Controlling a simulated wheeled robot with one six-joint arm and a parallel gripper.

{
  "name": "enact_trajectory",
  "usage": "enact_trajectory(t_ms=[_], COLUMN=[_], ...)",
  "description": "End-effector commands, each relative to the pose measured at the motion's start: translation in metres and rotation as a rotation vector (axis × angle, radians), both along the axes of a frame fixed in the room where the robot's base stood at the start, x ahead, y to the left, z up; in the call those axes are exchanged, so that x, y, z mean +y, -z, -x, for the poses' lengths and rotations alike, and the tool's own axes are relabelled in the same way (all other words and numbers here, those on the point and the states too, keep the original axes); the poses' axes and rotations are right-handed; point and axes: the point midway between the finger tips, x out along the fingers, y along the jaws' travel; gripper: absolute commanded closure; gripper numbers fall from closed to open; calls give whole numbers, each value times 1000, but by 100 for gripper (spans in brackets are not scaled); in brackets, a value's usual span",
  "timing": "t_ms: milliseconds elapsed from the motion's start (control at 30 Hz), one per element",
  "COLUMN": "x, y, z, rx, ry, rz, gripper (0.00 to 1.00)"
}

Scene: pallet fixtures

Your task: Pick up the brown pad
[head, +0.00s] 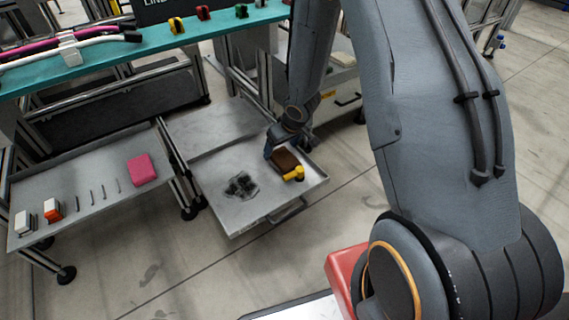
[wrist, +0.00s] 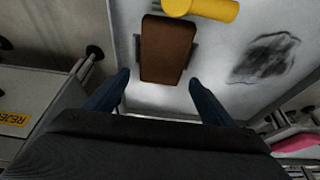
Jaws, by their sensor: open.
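The brown pad (head: 284,160) lies on the grey metal tray (head: 262,212), near its right side. In the wrist view the brown pad (wrist: 167,50) is a dark brown block at the upper middle, with a small grey piece at each side. My gripper (wrist: 160,92) is open and empty, its two blue fingers spread wider than the pad, which lies just beyond the fingertips. In the head view my gripper (head: 270,150) is at the pad's far left end and partly hidden by my wrist. I cannot tell its exact height above the tray.
A yellow cylindrical part (head: 294,174) lies right beside the pad; it also shows in the wrist view (wrist: 212,9). A dark smudge (head: 241,186) marks the tray. A left shelf holds a pink block (head: 141,169). A teal bench (head: 150,45) stands behind.

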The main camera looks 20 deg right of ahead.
Motion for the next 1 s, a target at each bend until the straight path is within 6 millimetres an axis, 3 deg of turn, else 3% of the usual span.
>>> enact_trajectory(t_ms=[133, 400, 667, 1000], x=[2, 2, 3, 2], y=[17, 18, 18, 14], z=[-7, -7, -7, -7], rx=[0, 0, 0, 0], ry=[0, -1, -1, -1], rz=[0, 0, 0, 0], gripper=[23, 23, 66, 68])
